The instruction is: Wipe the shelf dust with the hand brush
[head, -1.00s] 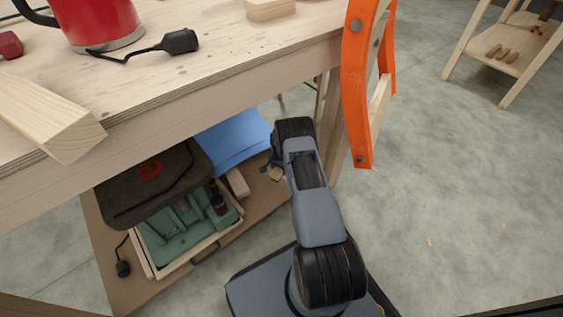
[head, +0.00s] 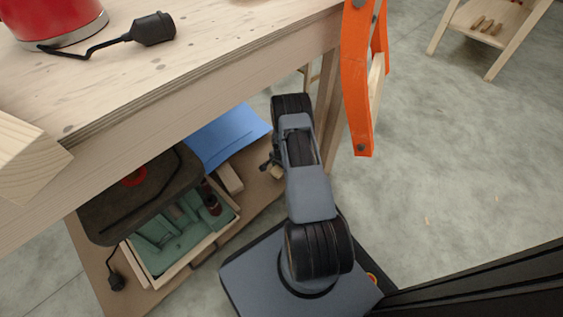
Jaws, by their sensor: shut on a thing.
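My gripper (head: 268,166) shows as a small dark shape left of my forearm, low over the lower shelf (head: 258,184) under the workbench. It is shut on a small tan piece that looks like part of the hand brush (head: 277,173). My arm hides most of the gripper and brush, so bristles and any contact with the shelf cannot be made out. The shelf is brown board, bare around a small wooden block (head: 229,178). I cannot make out dust on it.
The shelf also holds a blue folder (head: 226,136), a dark case (head: 140,200) and a wooden tray (head: 163,278) with green inserts.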

